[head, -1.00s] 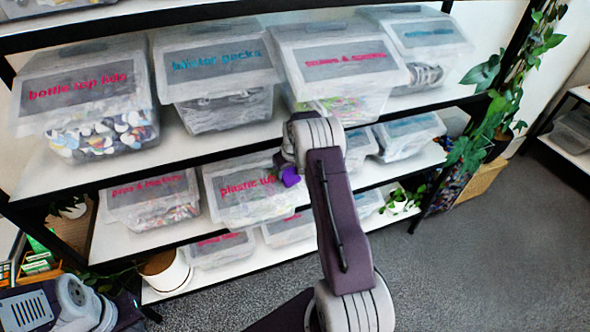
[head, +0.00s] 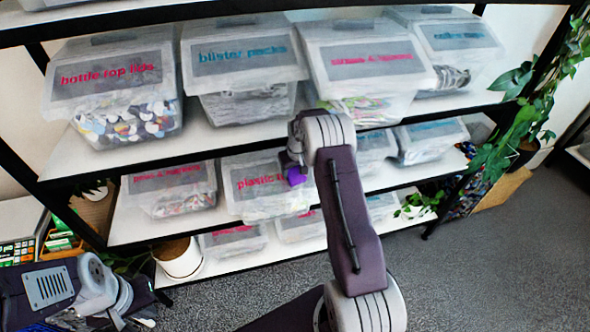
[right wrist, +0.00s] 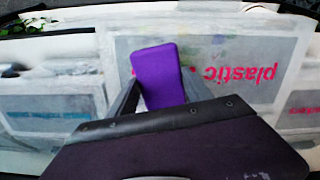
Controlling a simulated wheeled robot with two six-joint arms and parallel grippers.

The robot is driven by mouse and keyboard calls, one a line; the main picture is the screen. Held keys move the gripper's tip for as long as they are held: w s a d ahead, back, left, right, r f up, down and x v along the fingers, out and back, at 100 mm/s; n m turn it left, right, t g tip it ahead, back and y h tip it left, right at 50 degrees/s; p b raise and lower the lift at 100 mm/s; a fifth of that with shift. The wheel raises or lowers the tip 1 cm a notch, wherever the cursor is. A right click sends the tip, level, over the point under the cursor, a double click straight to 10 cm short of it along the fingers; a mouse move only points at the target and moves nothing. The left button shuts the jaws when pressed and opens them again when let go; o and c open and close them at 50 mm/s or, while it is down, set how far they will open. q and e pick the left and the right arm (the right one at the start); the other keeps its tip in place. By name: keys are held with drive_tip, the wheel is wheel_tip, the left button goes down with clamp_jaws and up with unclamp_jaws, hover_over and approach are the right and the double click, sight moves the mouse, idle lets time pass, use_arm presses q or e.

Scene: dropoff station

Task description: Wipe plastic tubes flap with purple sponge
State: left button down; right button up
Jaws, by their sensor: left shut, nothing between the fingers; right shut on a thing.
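The plastic tubes box (head: 262,205) is on the middle shelf, a clear bin with a pink-lettered label on its front flap. In the right wrist view the flap (right wrist: 235,72) fills the centre, its lettering upside down. My right gripper (head: 293,166) is shut on the purple sponge (head: 297,176). In the right wrist view the sponge (right wrist: 158,76) stands between the fingers and covers part of the flap's label; I cannot tell whether it touches the flap. My arm hides the box's right part. My left gripper (head: 122,318) is low at the bottom left, shut and empty, partly cut off.
A lidded box of mixed items (head: 172,190) is left of the tubes box, and another box (head: 372,152) is right of it. Upper-shelf bins, such as bottle top lids (head: 115,100), overhang above. A white pot (head: 180,258) stands below left. Grey floor (head: 440,270) is clear at right.

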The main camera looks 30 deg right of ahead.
drive_tip(key=p+v, duration=0.2)
drive_tip(key=v, duration=0.3)
drive_tip(key=shift+w+d+p, duration=0.1)
drive_tip(key=shift+w+p, duration=0.05)
drive_tip(key=shift+p, duration=0.15)
drive_tip(key=shift+s+r, duration=0.2)
drive_tip(key=shift+r, duration=0.1)
drive_tip(key=shift+r+p, duration=0.5)
drive_tip(key=shift+s+p+v, duration=0.2)
drive_tip(key=shift+p+v, duration=0.35)
drive_tip(key=shift+v, duration=0.5)
drive_tip(key=shift+w+f, duration=0.15)
